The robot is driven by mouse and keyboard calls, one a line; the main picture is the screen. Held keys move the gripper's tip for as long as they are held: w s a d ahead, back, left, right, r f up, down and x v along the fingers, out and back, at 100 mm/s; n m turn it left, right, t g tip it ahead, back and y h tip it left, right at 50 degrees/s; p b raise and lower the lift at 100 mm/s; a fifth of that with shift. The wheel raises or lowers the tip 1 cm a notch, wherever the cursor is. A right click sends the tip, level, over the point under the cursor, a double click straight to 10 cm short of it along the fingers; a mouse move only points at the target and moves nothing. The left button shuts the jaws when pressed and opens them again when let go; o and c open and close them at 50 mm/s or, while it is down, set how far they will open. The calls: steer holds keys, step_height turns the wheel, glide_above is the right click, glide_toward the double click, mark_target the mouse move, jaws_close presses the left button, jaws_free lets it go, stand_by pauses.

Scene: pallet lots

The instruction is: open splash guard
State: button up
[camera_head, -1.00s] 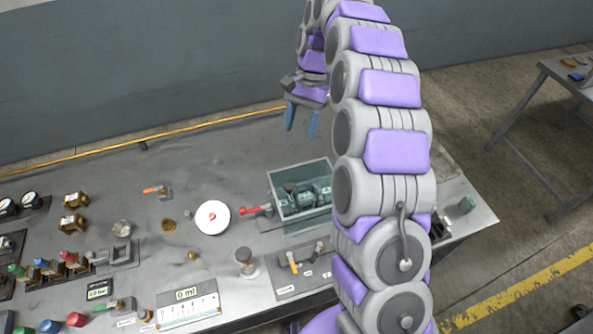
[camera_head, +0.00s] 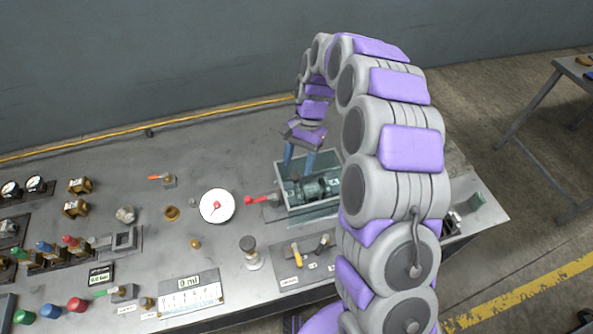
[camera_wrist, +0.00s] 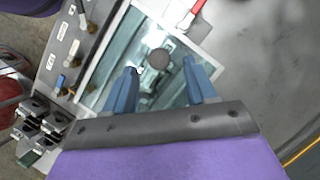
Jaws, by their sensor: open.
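The splash guard (camera_head: 336,205) looks like a clear, greenish box on the bench with dark machinery inside. A round dark knob (camera_wrist: 158,59) shows on it in the wrist view. My gripper (camera_head: 299,177) is open, with two blue fingers pointing down over the far part of the guard. In the wrist view the fingers (camera_wrist: 161,92) are spread, with the knob beyond and between their tips. I cannot tell whether the fingers touch the guard. My arm hides part of the guard's right side in the head view.
A red-handled valve (camera_head: 262,198) sits just left of the guard, by a white dial (camera_head: 217,206). A lever panel (camera_head: 308,259) lies in front. The bench behind the dial is mostly clear.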

mark_target(295, 175)
steer(key=shift+x, duration=1.65)
steer(key=shift+c, duration=0.4)
jaws_close()
